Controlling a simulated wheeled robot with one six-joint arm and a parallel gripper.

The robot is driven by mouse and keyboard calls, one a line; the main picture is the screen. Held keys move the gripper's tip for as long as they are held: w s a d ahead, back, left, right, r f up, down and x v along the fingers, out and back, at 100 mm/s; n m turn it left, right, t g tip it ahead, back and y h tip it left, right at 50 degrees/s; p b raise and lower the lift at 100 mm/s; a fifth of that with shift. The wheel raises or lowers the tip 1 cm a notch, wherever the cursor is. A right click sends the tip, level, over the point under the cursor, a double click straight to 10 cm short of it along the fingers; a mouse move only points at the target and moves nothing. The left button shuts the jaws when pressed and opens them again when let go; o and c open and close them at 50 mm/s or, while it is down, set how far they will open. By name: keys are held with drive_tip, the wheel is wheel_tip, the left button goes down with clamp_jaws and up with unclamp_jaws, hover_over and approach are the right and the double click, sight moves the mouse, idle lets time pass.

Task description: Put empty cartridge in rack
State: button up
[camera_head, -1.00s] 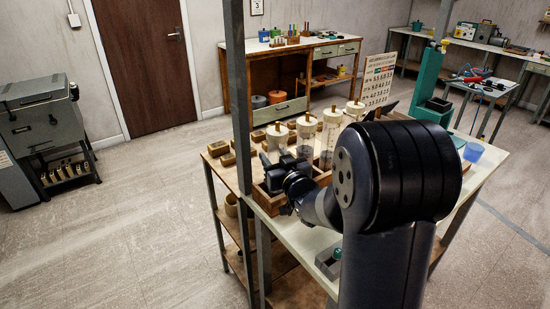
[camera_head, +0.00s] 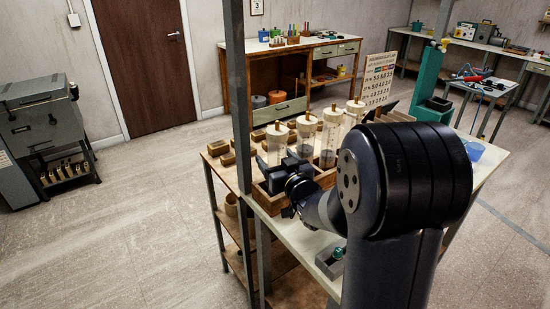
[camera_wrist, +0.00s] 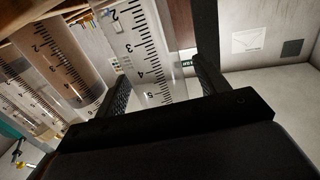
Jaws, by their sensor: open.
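Several clear graduated cartridges with cream caps and wooden knobs stand upright in the wooden tray (camera_head: 268,203) on the bench. The leftmost cartridge (camera_head: 277,147) is just beyond my gripper (camera_head: 291,168) in the head view. In the wrist view my gripper (camera_wrist: 160,70) is open, with a finger on either side of a clear cartridge (camera_wrist: 143,50) that looks empty. I cannot tell if a finger touches it. A neighbouring cartridge (camera_wrist: 58,58) in the wrist view has brownish contents. My arm hides part of the tray and the bench behind it.
A dark upright post (camera_head: 240,100) stands close to my gripper's left. A blue cup (camera_head: 474,151) is at the bench's right, and a small green-topped item (camera_head: 337,253) is at its front.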

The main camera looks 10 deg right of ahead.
drive_tip(key=s+d+b, duration=0.1)
drive_tip(key=s, duration=0.8)
drive_tip(key=shift+s+d, duration=0.3)
drive_tip(key=shift+d, duration=0.1)
drive_tip(key=shift+w, duration=0.1)
drive_tip(key=w, duration=0.3)
drive_tip(key=w+a+p, duration=0.1)
drive_tip(key=w, duration=0.3)
drive_tip(key=w+a, duration=0.1)
drive_tip(key=w, duration=0.2)
drive_tip(key=shift+w, duration=0.3)
drive_tip(key=shift+r+p, duration=0.15)
drive_tip(key=shift+p, duration=0.25)
drive_tip(key=shift+s, duration=0.1)
